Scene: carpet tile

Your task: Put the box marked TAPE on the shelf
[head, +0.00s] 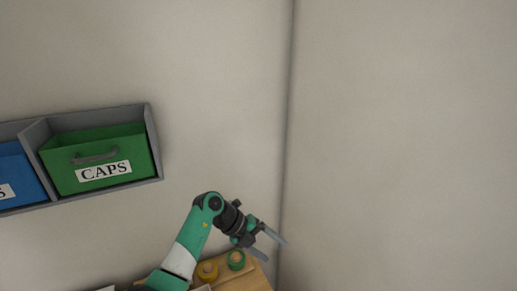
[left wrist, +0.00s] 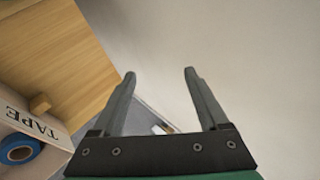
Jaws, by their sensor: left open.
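The box marked TAPE (left wrist: 58,137) is at the lower left of the left wrist view, cut off by the frame edge. It is pale, with a dark-lettered label, and a blue roll (left wrist: 20,150) shows at it. A grey wall shelf (head: 155,145) is at the left of the head view, holding a green CAPS bin (head: 118,171) and part of a blue bin (head: 14,178). My left gripper (head: 275,250) is open and empty, right of the shelf and lower. Its two spread fingers also show in the left wrist view (left wrist: 160,73). My right gripper is not in view.
The wall between shelf and corner is bare.

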